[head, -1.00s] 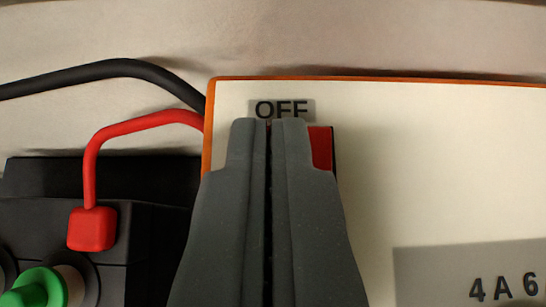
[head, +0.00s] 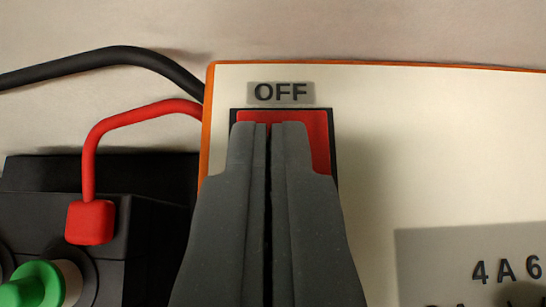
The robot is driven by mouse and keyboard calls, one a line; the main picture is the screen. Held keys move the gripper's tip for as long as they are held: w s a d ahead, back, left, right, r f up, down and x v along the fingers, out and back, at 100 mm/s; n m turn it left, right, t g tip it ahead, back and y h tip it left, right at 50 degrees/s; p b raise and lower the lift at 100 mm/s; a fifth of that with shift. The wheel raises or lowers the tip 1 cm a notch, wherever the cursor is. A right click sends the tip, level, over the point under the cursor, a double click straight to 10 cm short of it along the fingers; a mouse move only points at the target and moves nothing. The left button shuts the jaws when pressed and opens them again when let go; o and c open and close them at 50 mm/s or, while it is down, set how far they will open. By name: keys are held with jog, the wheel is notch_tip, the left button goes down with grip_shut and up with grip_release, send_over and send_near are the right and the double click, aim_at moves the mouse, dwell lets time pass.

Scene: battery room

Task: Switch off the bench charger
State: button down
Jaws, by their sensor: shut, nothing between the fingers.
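The bench charger (head: 430,140) has a cream face with an orange edge and fills the right of the head view. A red rocker switch (head: 321,140) in a black frame sits near its upper left, below a grey label reading OFF (head: 281,93). My gripper (head: 269,126) is shut and empty, its dark grey fingertips in front of the switch's upper part. The fingers hide most of the switch. I cannot tell whether they touch it or which way the rocker is tilted.
A black battery (head: 150,230) stands at the left, with a red terminal clamp (head: 90,222) and a green knob (head: 38,286). A red cable (head: 130,122) and a black cable (head: 110,57) run to the charger's left side. A grey panel (head: 440,250) with "4 A 6" is at lower right.

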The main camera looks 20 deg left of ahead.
jog(key=shift+s+d+f, duration=0.1)
jog(key=shift+s+f, duration=0.2)
jog(key=shift+f, duration=0.1)
jog(key=r, duration=0.4)
jog(key=shift+w+r+p, duration=0.3)
jog(key=shift+w, duration=0.1)
jog(key=s+d+r, duration=0.1)
jog(key=s+r, duration=0.5)
jog(key=r, duration=0.2)
jog(key=shift+d, duration=0.25)
jog(key=shift+w, duration=0.1)
